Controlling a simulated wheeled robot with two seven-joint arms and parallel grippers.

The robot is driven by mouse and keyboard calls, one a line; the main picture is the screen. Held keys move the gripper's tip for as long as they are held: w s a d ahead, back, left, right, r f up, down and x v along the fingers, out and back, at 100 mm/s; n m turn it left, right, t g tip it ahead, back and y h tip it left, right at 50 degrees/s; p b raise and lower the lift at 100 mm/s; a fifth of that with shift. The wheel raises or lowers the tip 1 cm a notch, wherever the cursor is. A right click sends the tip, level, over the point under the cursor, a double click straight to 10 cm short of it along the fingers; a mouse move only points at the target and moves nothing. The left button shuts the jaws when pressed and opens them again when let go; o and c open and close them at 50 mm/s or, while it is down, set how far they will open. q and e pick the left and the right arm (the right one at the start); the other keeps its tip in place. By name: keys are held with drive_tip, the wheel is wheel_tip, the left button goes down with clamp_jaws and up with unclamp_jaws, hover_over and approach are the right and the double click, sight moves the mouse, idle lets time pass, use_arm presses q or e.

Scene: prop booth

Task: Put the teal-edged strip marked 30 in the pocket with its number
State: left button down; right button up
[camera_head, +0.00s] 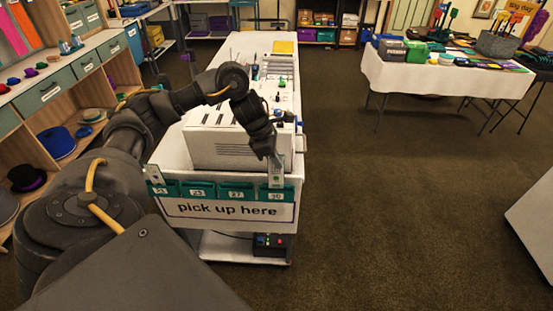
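The pale strip with a teal edge (276,175) stands upright at the right end of the pocket row. Its lower end is at the pocket marked 30 (276,196); I cannot tell how deep it sits, and its own number is too small to read. My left gripper (271,155) is at the strip's top, pointing down, and looks shut on it. Pockets marked 23 (197,192) and 27 (236,194) are to the left. Another strip (155,175) stands in the leftmost pocket. My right gripper is not in view.
A white box-like machine (232,149) stands on the long white table right behind the pockets. A "pick up here" sign (227,211) hangs below them. A black box with buttons (270,244) sits on the lower shelf. The carpet to the right is clear.

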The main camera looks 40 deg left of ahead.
use_arm(q)
drive_tip(key=shift+f+b, duration=2.2)
drive_tip(key=shift+f, duration=0.5)
drive_tip(key=c, duration=1.6)
unclamp_jaws()
drive_tip(key=p+v, duration=0.1)
drive_tip(key=v, duration=0.9)
drive_tip(key=shift+s+a+r+p, duration=0.15)
drive_tip(key=shift+r+p, duration=0.15)
drive_tip(key=shift+p, duration=0.1)
